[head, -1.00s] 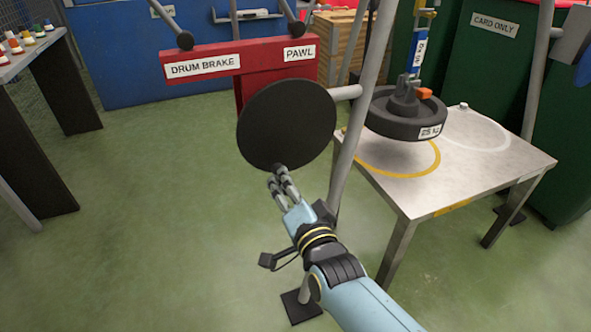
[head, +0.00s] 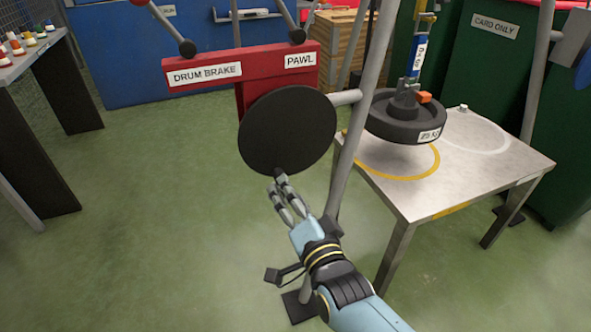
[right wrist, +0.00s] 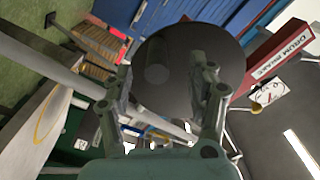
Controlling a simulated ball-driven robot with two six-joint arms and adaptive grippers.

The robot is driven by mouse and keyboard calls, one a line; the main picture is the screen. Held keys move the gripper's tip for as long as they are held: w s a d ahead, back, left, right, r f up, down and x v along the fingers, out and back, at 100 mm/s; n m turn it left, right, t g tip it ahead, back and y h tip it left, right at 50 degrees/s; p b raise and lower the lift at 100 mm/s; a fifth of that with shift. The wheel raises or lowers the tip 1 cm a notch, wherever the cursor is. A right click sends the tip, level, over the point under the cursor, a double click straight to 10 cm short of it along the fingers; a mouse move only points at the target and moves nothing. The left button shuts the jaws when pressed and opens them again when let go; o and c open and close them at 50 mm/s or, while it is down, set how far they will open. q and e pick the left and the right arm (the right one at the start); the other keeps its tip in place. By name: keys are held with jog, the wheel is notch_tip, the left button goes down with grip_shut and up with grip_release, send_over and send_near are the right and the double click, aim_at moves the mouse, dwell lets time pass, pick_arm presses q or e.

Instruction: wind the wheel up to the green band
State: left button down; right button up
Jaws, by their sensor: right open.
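A flat black disc (head: 287,125) stands upright under the red frame, with a small dark knob (head: 281,175) at its lower edge. My right gripper (head: 279,190) is open just below the knob; whether a finger touches it I cannot tell. In the right wrist view the disc (right wrist: 185,65) shows between and beyond the spread fingers (right wrist: 162,85). A thick black wheel (head: 405,118) with a white label hangs from a blue and yellow link (head: 417,55) above the table. I cannot make out a green band. My left gripper is not in view.
The red frame (head: 240,95) carries "DRUM BRAKE" and "PAWL" labels and two levers (head: 187,48). A grey post (head: 362,110) rises right of the disc. The metal table (head: 445,190) has a yellow ring and a white ring. The green floor (head: 150,220) at left is clear.

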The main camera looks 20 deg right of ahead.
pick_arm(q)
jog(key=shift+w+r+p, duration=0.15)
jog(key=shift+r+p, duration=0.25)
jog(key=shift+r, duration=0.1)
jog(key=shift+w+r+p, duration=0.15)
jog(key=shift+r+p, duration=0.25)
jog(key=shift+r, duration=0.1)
pick_arm(e)
jog(key=s, duration=0.5)
jog(key=shift+a+f, duration=0.2)
jog(key=shift+a, duration=0.15)
jog(key=shift+c, duration=0.4)
